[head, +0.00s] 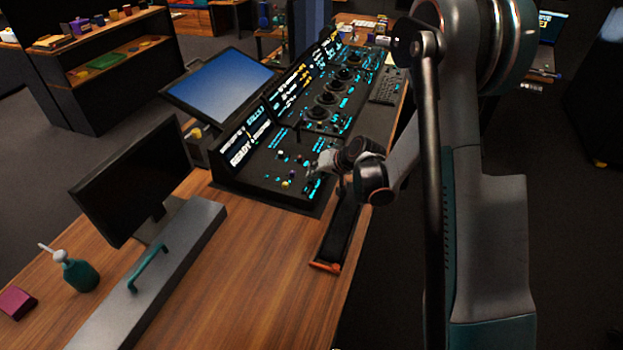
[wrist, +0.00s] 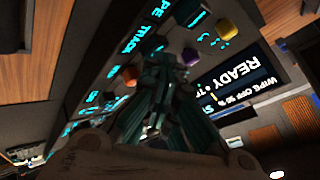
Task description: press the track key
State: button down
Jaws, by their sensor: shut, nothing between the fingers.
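The dark control panel (head: 262,184) with lit cyan labels stands on the wooden desk. In the wrist view a cyan label reading TRACK (wrist: 130,36) is on the panel face, left of and above my fingertips. I cannot tell the track key itself apart from its lit markings. My gripper (head: 318,165) is over the right part of the near panel in the head view. In the wrist view my gripper (wrist: 162,66) is shut and empty, its fingers pointing at the panel. Whether the tips touch it, I cannot tell. The fingers hide part of the panel.
A black monitor (head: 130,180) and green bottle (head: 78,271) stand on the desk at left.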

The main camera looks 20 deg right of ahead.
jog(key=shift+r, duration=0.1)
jog(key=shift+r+p, duration=0.5)
jog(key=shift+r, duration=0.3)
jog(key=shift+r, duration=0.1)
jog(key=shift+r+p, duration=1.45)
jog(key=shift+r, duration=1)
